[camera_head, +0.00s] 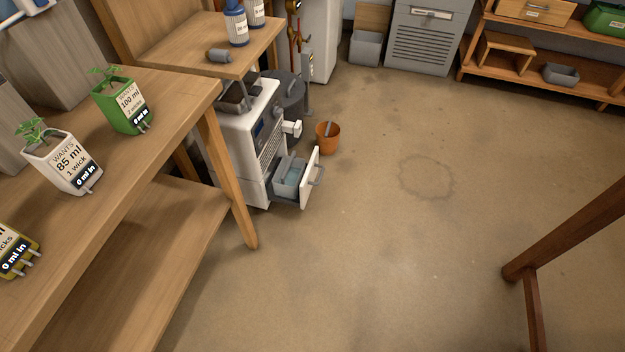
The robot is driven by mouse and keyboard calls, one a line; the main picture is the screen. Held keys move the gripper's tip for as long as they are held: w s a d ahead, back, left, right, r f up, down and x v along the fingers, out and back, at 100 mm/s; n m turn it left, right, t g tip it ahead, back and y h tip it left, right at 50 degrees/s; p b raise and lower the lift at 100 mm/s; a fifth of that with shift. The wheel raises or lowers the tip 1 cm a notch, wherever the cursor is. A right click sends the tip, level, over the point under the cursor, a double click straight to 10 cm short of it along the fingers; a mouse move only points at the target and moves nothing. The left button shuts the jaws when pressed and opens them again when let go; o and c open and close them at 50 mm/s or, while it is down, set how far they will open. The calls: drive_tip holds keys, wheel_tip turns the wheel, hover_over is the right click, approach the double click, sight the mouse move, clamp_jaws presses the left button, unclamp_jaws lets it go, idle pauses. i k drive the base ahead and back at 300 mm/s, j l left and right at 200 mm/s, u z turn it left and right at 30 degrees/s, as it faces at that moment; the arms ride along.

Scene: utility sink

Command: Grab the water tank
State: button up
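The likely water tank (290,181) is a light grey open-topped bin with bluish water in it. It sits in a pulled-out drawer low on the front of a white machine (236,133), left of the picture's middle. The drawer's white front panel (311,178) stands out over the floor and carries a grey bar handle (317,177). The tank's lower part is hidden by the drawer. My gripper is not in view, and nothing is seen touching the tank or handle.
A wooden bench (165,112) with potted plants fills the left, its leg (229,180) close to the machine. An orange pot (327,137) stands behind the drawer. Dark wooden legs (560,245) stand at right. The floor (400,250) between is clear.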

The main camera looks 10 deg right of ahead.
sight(286, 182)
drive_tip(key=i+z, duration=0.3)
drive_tip(key=i, duration=0.55)
drive_tip(key=i+u, duration=0.15)
drive_tip(key=i, duration=0.25)
drive_tip(key=i+l+u, duration=0.15)
drive_tip(key=i, duration=0.2)
drive_tip(key=i+l+u, duration=0.15)
drive_tip(key=i+u, duration=0.15)
drive_tip(key=u, duration=0.15)
drive_tip(key=i+l+u, duration=0.25)
drive_tip(key=u, duration=0.2)
drive_tip(key=i+l+u, duration=0.3)
drive_tip(key=u, duration=0.15)
